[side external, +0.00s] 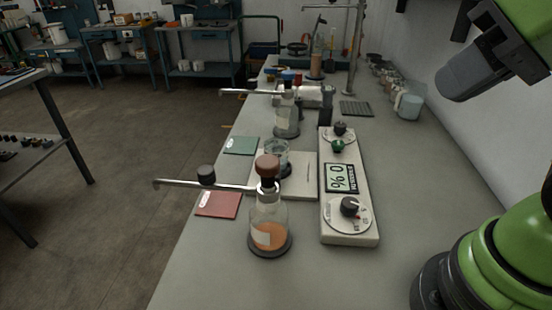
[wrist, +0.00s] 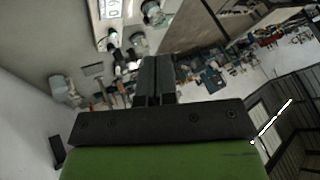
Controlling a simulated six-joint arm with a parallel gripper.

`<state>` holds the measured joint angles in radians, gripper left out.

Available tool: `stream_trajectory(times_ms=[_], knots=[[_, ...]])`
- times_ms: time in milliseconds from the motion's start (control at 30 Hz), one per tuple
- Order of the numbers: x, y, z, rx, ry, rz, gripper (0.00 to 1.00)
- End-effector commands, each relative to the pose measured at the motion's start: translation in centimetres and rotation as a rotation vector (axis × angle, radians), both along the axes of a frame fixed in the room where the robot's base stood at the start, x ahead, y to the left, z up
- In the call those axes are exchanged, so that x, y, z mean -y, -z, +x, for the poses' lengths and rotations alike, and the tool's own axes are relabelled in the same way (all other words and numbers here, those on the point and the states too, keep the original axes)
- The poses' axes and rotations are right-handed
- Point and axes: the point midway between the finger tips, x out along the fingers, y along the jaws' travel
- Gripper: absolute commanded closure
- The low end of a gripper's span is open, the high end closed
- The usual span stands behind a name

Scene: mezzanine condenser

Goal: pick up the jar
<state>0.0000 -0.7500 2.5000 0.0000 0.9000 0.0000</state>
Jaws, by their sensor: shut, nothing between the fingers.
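A clear glass vessel (side external: 276,152) with an open top and bluish contents stands on the pale plate of the bench device; it is the most jar-like thing near the middle. A stoppered bottle (side external: 269,236) with orange contents stands in front of it, and another bottle (side external: 286,117) with a pale label stands behind. A light-blue container (side external: 409,106) stands by the wall. I cannot tell for sure which is the jar. My gripper (wrist: 155,62) is shut and empty in the wrist view, its fingers held well away from the glassware. Its fingers do not show in the side view.
A white control box (side external: 350,222) with knobs and a display lies right of the glassware. Metal rods (side external: 225,186) stick out leftward by the bottles. A red pad (side external: 218,205) and a green pad (side external: 241,145) lie at the left edge.

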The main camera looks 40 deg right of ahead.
Motion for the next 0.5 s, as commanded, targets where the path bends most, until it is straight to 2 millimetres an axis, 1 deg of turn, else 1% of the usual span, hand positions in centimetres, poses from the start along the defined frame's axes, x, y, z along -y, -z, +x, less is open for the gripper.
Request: stream_trajectory(times_ms=[133,167,200,267,300,367,400,467,500], knots=[[0.0,0.0,0.0,0.0,0.0,0.0,1.0],[0.0,0.0,0.0,0.0,0.0,0.0,0.93],[0.0,0.0,0.0,0.0,0.0,0.0,0.84],[0.0,0.0,0.0,0.0,0.0,0.0,0.7],[0.0,0.0,0.0,0.0,0.0,0.0,0.61],[0.0,0.0,0.0,0.0,0.0,0.0,0.47],[0.0,0.0,0.0,0.0,0.0,0.0,0.38],[0.0,0.0,0.0,0.0,0.0,0.0,0.24],[0.0,0.0,0.0,0.0,0.0,0.0,0.15]])
